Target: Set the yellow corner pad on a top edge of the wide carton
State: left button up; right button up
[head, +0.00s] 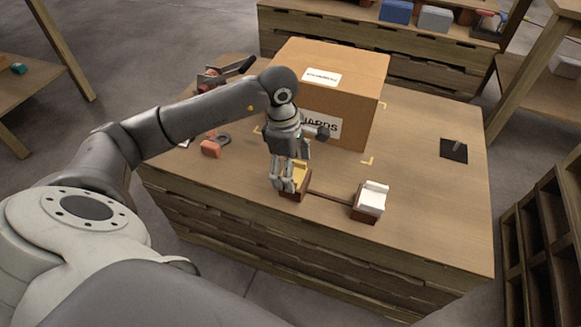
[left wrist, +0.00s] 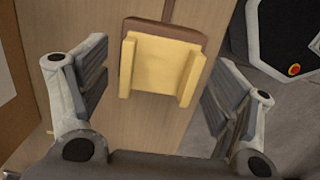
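The yellow corner pad (left wrist: 157,66) rests on a brown wooden stand, with its two raised flanges facing up in the left wrist view. In the head view the pad (head: 300,173) shows partly behind my left gripper (head: 285,188). The left gripper also shows in the left wrist view (left wrist: 152,98), its fingers spread to either side of the pad, apart from it and empty. The wide carton (head: 352,78) stands closed on the table behind the gripper, with labels on its top and front. My right gripper is in neither view.
A white pad (head: 374,195) sits on a second brown stand, joined to the first by a thin bar. A dark plate (head: 454,150) lies at the right of the table (head: 425,210). Red and dark tools (head: 210,148) lie at the left. The right front of the table is clear.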

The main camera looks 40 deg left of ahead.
pick_arm(q)
jog(key=c, duration=0.9)
